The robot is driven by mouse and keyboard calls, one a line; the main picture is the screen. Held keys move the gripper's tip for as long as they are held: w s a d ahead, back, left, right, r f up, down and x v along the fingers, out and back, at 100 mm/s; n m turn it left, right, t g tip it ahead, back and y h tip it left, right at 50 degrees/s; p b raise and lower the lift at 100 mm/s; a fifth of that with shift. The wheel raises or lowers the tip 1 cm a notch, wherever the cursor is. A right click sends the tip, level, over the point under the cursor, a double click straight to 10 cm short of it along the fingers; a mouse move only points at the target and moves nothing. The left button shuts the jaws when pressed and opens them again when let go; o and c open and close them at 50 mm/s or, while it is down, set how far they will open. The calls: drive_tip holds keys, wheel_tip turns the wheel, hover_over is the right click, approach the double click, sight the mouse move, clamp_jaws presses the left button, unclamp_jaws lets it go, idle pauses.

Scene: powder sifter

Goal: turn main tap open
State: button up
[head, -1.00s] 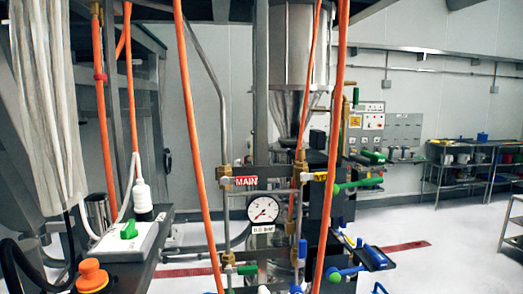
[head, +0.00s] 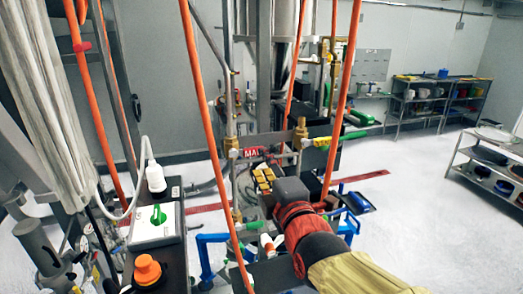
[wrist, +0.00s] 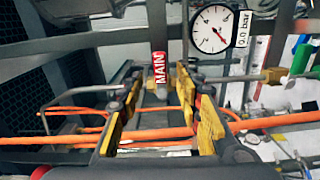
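The red MAIN label (wrist: 159,66) shows in the wrist view, turned on its side, just beyond my fingers. In the head view the label (head: 251,153) is partly hidden. Brass fittings (wrist: 163,86) sit close by the label between my fingers; I cannot clearly make out the tap handle or its position. My gripper (wrist: 165,125) is open, its yellow-padded fingers apart on either side of the label's line, with no grip visible. In the head view my gripper (head: 264,178) is in front of and below the label.
A round gauge (wrist: 212,28) marked 0.0 bar is beside the label. A green handle (wrist: 301,58) and blue pipes (head: 205,255) are nearby.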

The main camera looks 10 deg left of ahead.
sight(256, 153)
drive_tip(key=shift+p+x, duration=1.25)
drive_tip(key=shift+x, duration=2.75)
drive_tip(key=shift+s, duration=0.1)
drive_tip(key=shift+c, duration=0.5)
drive_tip(key=c, duration=0.7)
clamp_jaws()
